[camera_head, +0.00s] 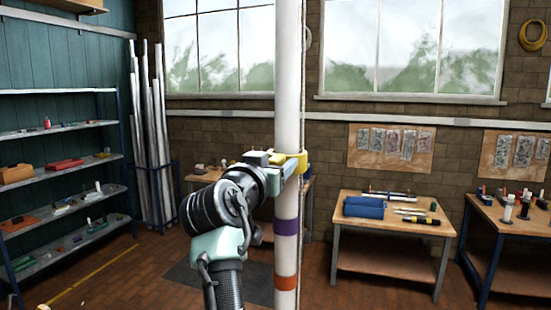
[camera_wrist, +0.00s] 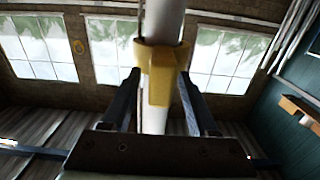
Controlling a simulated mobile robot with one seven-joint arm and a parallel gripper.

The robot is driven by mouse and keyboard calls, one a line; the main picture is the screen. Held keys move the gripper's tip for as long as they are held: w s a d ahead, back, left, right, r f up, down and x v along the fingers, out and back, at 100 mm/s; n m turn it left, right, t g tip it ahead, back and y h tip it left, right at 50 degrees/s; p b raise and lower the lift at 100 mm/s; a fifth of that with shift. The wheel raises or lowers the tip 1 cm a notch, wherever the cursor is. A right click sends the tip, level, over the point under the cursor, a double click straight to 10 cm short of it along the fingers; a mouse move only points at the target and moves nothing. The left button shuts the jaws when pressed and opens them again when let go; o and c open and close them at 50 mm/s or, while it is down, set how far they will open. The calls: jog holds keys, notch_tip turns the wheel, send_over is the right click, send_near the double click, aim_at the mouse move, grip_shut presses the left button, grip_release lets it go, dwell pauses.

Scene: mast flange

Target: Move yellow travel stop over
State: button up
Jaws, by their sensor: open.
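The yellow travel stop (camera_head: 301,157) is a collar around the white mast (camera_head: 288,100). It sits above the mast's purple band (camera_head: 286,227) and orange band (camera_head: 286,282). In the wrist view the yellow stop (camera_wrist: 158,68) has a block projecting toward me. My gripper (camera_head: 285,172) is at the stop's height, partly hidden by my own arm. In the wrist view my gripper (camera_wrist: 160,95) is open, with one finger on each side of the yellow block. I cannot tell whether either finger touches it.
A thin line (camera_head: 304,90) runs beside the mast. A workbench (camera_head: 395,208) with a blue roll and tools stands at the right, another (camera_head: 515,220) farther right. Shelves (camera_head: 60,175) and leaning metal tubes (camera_head: 155,130) are at the left. Floor around the mast looks clear.

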grip_shut()
dwell(1.4)
